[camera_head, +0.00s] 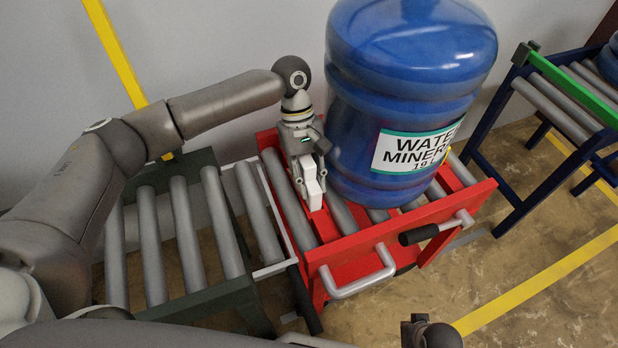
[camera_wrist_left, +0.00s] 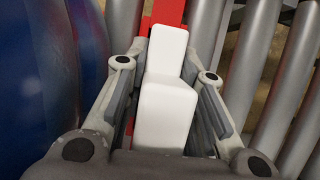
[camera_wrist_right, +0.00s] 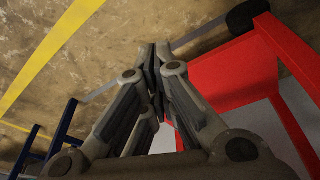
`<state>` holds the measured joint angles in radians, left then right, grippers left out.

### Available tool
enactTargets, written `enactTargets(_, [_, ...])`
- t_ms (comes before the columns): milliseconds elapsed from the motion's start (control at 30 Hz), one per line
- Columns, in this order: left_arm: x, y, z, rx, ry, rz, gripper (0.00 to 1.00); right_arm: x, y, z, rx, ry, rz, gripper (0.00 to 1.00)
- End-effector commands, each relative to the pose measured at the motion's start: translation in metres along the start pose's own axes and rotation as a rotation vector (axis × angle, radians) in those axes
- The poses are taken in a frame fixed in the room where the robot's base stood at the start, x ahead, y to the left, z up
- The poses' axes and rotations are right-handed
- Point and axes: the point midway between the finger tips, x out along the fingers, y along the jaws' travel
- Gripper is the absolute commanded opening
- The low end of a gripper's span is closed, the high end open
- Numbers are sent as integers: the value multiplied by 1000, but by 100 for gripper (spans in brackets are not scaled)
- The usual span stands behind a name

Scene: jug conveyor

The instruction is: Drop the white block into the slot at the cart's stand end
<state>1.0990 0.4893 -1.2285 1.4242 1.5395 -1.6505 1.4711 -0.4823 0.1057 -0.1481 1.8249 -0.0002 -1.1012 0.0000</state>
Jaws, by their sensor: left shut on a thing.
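My left gripper (camera_head: 305,170) is shut on the white block (camera_head: 312,188) and points down over the left end of the red cart (camera_head: 345,252), beside the dark green roller stand. In the left wrist view the stepped white block (camera_wrist_left: 165,110) sits between the fingers, over a red strip of the cart (camera_wrist_left: 168,12). The slot is not clearly visible; whether the block's lower end is in it I cannot tell. My right gripper (camera_wrist_right: 158,55) has its fingertips together with nothing seen between them; in the right wrist view it is beside the red cart.
A large blue water jug (camera_head: 410,60) stands on the cart's rollers, close right of my left gripper. The roller stand (camera_head: 195,300) is at left. A blue roller frame with a green bar (camera_head: 570,85) is at right. Cart handles (camera_head: 360,280) stick out in front.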

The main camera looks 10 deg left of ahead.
Motion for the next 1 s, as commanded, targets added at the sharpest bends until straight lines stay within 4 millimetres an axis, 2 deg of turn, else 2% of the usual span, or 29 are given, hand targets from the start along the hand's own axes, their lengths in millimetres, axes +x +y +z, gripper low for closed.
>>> enactTargets(233, [1, 0, 0, 0, -1, 1, 0, 6, 0, 4, -1, -6, 0, 0])
enactTargets(267, [2, 0, -1, 0, -1, 0, 26, 8, 0, 6, -1, -8, 0, 0])
enactTargets(333, [2, 0, -1, 0, -1, 0, 34, 9, 0, 6, -1, -10, 0, 0])
enactTargets(800, [0, 0, 0, 0, 1, 0, 34, 5, 0, 2, -1, -3, -1, 0])
enactTargets(833, [-4, 0, 0, 0, 2, 2, 34, -2, 0, -3, 0, 7, -1, 0])
enactTargets(1000, [-37, 1, 1, -1, 1, 2, 34, 19, -1, 11, -2, -13, -2, 0])
